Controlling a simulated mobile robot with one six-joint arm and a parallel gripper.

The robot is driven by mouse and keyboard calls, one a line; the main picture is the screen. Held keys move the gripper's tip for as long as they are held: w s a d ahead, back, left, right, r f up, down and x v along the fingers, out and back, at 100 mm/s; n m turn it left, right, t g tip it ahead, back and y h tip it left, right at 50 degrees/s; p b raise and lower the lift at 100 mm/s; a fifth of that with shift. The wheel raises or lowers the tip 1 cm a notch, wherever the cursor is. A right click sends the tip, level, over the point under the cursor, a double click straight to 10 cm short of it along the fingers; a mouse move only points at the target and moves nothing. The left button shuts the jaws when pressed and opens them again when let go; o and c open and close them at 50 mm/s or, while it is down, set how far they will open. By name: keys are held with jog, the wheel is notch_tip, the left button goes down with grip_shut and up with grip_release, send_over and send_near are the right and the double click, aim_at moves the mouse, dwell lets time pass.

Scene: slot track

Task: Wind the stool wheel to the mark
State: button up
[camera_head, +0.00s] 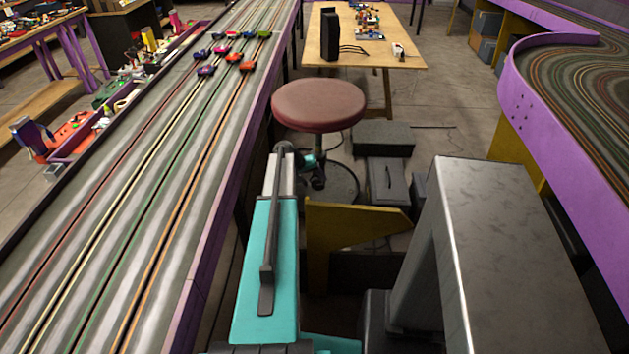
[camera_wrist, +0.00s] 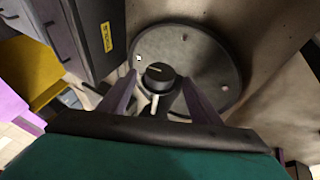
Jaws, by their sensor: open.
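The stool with a round dark red seat (camera_head: 318,103) stands beyond my arm in the head view. Its round grey base (camera_wrist: 205,60) lies on the floor in the wrist view. A black round wheel (camera_wrist: 159,76) with a thin light line on its top shows over the base. A short pale strip (camera_wrist: 154,105) sits just below the wheel in the picture. My gripper (camera_wrist: 157,79) is open, with one purple finger on each side of the wheel and a visible gap at both sides. I cannot tell whether the fingers are level with the wheel.
A slot track (camera_head: 150,190) with several small cars runs along the left. A curved purple-walled track (camera_head: 560,150) is at the right. Grey boxes (camera_head: 384,138) stand right of the stool; a dark cabinet (camera_wrist: 85,30) is close left of my gripper. A wooden table (camera_head: 385,50) stands behind.

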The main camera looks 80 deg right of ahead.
jog(key=shift+x, duration=1.2)
jog(key=c, duration=1)
jog(key=shift+c, duration=0.2)
jog(key=shift+w+f, duration=0.1)
jog(key=shift+f+g+b, duration=0.1)
jog(key=shift+g+b, duration=0.3)
jog(key=shift+b, duration=0.35)
